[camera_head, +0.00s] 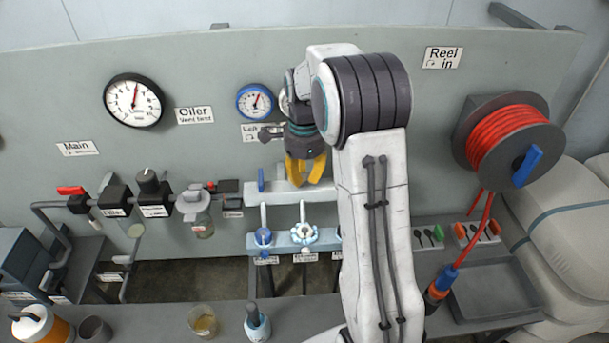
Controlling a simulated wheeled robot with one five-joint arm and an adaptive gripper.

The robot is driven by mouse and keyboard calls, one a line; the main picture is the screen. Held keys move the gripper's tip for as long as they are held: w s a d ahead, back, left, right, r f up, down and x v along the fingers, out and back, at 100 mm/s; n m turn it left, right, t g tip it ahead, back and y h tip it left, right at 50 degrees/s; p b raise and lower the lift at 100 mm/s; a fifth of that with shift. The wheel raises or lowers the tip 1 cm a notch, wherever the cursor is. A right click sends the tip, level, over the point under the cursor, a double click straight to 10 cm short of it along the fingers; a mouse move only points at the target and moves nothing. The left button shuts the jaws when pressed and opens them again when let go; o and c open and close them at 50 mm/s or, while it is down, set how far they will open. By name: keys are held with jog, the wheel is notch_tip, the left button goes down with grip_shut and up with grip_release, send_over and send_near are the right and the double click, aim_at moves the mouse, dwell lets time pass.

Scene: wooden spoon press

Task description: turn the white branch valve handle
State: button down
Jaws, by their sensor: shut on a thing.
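My gripper (306,178) has yellow fingers that point down at the upper white manifold bar (279,196). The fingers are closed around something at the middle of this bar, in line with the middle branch. The white branch valve handle is there between the fingers, mostly hidden by them, so its angle cannot be told. A blue branch handle (261,180) stands upright on the bar to the left of my gripper. Below, a white handwheel (304,235) and a blue handwheel (263,237) sit on the lower pale blue bar. My arm hides the right end of both bars.
A round blue-rimmed gauge (256,102) is on the panel, up and left of my gripper. The main line with a red handle (71,190) runs at the left. A red hose reel (507,143) is at the right. A bottle (257,325) and a cup (203,321) stand in front.

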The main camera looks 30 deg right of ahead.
aim_at(304, 175)
jog(key=shift+s+a+f+m, duration=0.1)
jog(key=shift+m, duration=0.8)
jog(key=c, duration=1.1)
grip_release()
notch_tip(304, 175, up, 12)
